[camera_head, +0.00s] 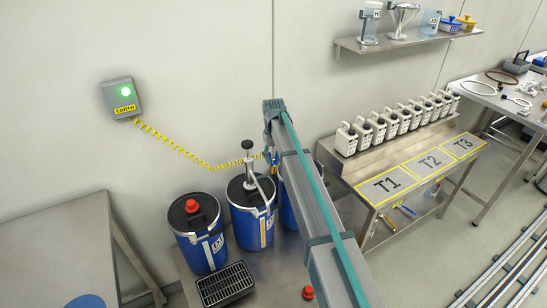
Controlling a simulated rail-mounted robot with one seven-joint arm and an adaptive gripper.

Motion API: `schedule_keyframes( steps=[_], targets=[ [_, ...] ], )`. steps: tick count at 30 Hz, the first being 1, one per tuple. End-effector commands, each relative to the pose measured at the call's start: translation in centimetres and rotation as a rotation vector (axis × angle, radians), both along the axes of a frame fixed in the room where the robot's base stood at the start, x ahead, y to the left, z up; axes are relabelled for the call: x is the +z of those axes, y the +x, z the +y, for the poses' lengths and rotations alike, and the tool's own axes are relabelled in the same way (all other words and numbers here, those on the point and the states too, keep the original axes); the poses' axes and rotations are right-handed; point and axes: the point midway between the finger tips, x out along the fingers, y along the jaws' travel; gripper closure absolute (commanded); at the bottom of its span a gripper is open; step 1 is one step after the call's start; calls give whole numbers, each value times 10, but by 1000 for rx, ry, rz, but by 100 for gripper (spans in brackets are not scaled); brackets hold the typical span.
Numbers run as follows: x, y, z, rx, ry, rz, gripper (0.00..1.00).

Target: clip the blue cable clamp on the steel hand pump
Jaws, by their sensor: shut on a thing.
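The steel hand pump (248,168) stands upright on the middle blue drum, with a black knob on top and a spout bent down to the right. The yellow coiled cable (178,146) runs from the grey EARTH box (119,97) down past the pump. At its right end a small blue piece, apparently the cable clamp (275,158), shows at the edge of my arm. It appears just right of the pump; contact cannot be made out. My arm crosses the middle of the view and hides that area. My gripper is hidden behind it.
The EARTH box shows a green light. Blue drums (202,248) stand around the pump, one partly behind my arm. A black grate (225,284) lies in front. Several white canisters (347,140) line the right bench.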

Motion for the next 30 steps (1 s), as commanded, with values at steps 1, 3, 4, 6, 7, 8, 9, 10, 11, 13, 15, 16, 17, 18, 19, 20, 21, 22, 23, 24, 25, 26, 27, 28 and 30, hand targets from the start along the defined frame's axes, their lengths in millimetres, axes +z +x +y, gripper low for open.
schedule_keyframes(
  steps=[1, 3, 4, 6, 7, 8, 9, 10, 11, 13, 15, 16, 17, 18, 19, 20, 21, 22, 23, 24, 25, 26, 27, 28, 30],
  targets=[
    [0, 0, 0, 0, 0, 0, 74],
    [0, 0, 0, 0, 0, 0, 74],
    [0, 0, 0, 0, 0, 0, 50],
    [0, 0, 0, 0, 0, 0, 38],
    [0, 0, 0, 0, 0, 0, 33],
    [0, 0, 0, 0, 0, 0, 28],
    [0, 0, 0, 0, 0, 0, 21],
    [0, 0, 0, 0, 0, 0, 21],
    [0, 0, 0, 0, 0, 0, 21],
    [0, 0, 0, 0, 0, 0, 21],
    [0, 0, 0, 0, 0, 0, 21],
    [0, 0, 0, 0, 0, 0, 21],
    [0, 0, 0, 0, 0, 0, 21],
    [0, 0, 0, 0, 0, 0, 21],
    [1, 0, 0, 0, 0, 0, 21],
    [2, 0, 0, 0, 0, 0, 21],
    [4, 0, 0, 0, 0, -1, 21],
    [6, 0, 0, 0, 0, -1, 21],
    [8, 0, 0, 0, 0, -1, 21],
    [13, 0, 0, 0, 1, -2, 21],
    [16, 0, 0, 0, 1, -2, 21],
    [21, 0, 0, 0, 0, -1, 21],
    [27, 0, 0, 0, 1, -2, 21],
    [32, 1, 0, 0, 1, -2, 21],
    [46, 1, 0, 0, 1, -3, 21]
  ],
)
